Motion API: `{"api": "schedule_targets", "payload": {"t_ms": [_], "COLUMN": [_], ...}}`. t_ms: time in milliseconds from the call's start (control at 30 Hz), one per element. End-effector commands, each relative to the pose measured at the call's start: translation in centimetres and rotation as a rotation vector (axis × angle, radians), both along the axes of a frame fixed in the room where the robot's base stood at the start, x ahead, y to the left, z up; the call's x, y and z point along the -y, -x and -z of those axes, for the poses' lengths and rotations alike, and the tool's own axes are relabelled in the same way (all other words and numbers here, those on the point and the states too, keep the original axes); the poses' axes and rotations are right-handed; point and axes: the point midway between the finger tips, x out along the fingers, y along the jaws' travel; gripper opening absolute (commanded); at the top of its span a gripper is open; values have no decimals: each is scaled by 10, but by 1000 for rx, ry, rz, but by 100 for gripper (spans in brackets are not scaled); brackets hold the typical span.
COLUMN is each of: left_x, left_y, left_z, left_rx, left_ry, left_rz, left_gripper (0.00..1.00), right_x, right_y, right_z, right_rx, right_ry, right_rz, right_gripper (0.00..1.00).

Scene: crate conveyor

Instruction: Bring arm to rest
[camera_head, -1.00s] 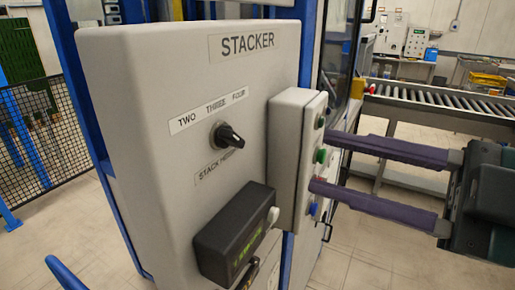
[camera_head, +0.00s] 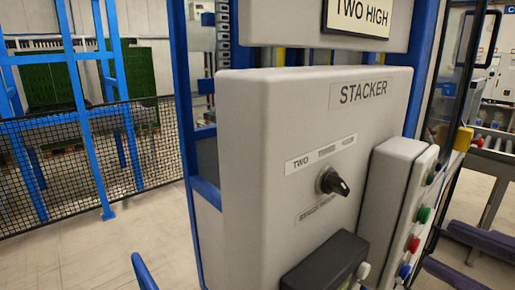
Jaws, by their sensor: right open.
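My right gripper (camera_head: 440,246) is at the lower right edge of the head view. Its two purple fingers are spread apart with nothing between them, and the rest of the gripper is cut off by the frame. The fingertips are just right of the button box (camera_head: 392,190), with a small gap that is hard to judge in depth. The box carries a green button (camera_head: 424,214), a red button (camera_head: 413,244) and a blue button (camera_head: 404,271). My left gripper does not show.
The grey STACKER cabinet (camera_head: 262,150) with a black rotary knob (camera_head: 333,182) fills the middle. A "TWO HIGH" sign (camera_head: 358,14) is above it. Black mesh fencing (camera_head: 75,165) and blue posts stand at left, with bare floor (camera_head: 120,250) in front. A roller conveyor (camera_head: 495,142) is at far right.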

Motion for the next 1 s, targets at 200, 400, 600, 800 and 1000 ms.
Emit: {"api": "schedule_targets", "payload": {"t_ms": [200,400,600,800,1000], "left_x": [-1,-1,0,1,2], "left_y": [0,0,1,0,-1], "left_z": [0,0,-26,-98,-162], "left_rx": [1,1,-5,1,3], "left_ry": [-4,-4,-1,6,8], "left_rz": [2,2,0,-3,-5], "left_gripper": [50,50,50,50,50], "right_x": [16,-1,-25,-24,-23], "right_y": [30,89,142,141,141], "right_z": [61,97,79,9,-54], "right_rx": [-432,-820,-1105,-1101,-1100], "right_ry": [-105,-178,-214,-208,-206], "right_rz": [367,538,597,597,597], "right_gripper": [44,44,44,44,44]}}
